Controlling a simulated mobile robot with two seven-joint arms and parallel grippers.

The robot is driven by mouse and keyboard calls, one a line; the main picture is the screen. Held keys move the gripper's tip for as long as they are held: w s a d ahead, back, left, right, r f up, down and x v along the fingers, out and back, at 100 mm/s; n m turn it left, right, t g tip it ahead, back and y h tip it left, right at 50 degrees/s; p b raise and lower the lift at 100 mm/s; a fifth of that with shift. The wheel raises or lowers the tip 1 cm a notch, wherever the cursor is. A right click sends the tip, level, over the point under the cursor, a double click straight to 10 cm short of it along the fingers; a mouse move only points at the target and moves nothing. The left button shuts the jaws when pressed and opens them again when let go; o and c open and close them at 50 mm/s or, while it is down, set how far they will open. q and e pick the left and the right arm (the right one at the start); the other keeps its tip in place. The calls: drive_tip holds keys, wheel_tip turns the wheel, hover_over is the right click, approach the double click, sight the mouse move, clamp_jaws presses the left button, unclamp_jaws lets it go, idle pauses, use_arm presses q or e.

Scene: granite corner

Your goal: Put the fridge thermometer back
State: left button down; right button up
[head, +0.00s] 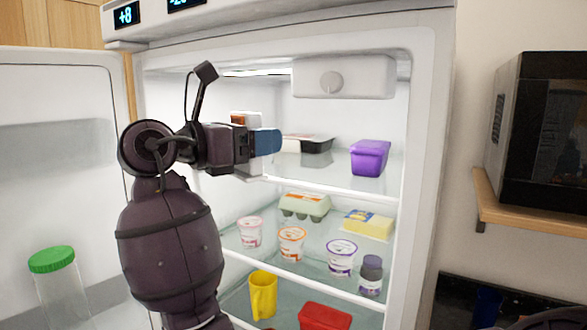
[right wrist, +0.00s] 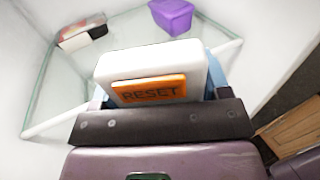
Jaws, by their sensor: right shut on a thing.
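The fridge thermometer is a white block (right wrist: 150,62) with an orange panel reading "RESET", seen close up in the right wrist view. My right gripper (head: 266,142) is shut on it, with blue fingers at both sides of the block. In the head view, a small white and orange part of the thermometer (head: 246,118) shows just above the gripper; the rest is hidden behind it. The gripper is at the front of the open fridge, at about upper shelf height. My left gripper is not in view.
The upper shelf (head: 312,181) holds a purple tub (head: 369,157) at right and a black tray (head: 315,144) further back, with free room between. The shelf below holds an egg carton (head: 305,206), several cups and a bottle (head: 371,275). The open door (head: 60,150) stands left.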

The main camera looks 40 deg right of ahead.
drive_tip(key=w+d+p, duration=0.1)
drive_tip(key=w+d, duration=0.1)
drive_tip(key=d, duration=0.3)
drive_tip(key=w+d+p, duration=0.1)
drive_tip(key=w+d, duration=0.2)
drive_tip(key=d, duration=0.2)
drive_tip(key=w+d, duration=0.3)
drive_tip(key=d, duration=0.3)
drive_tip(key=shift+w+p, duration=0.1)
drive_tip(key=shift+p, duration=0.3)
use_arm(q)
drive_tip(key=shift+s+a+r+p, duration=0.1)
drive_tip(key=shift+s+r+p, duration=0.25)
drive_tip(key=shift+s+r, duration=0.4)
use_arm(e)
drive_tip(key=shift+f, duration=1.7)
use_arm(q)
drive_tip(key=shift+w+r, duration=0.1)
use_arm(e)
drive_tip(key=shift+f, duration=0.1)
drive_tip(key=o, duration=1)
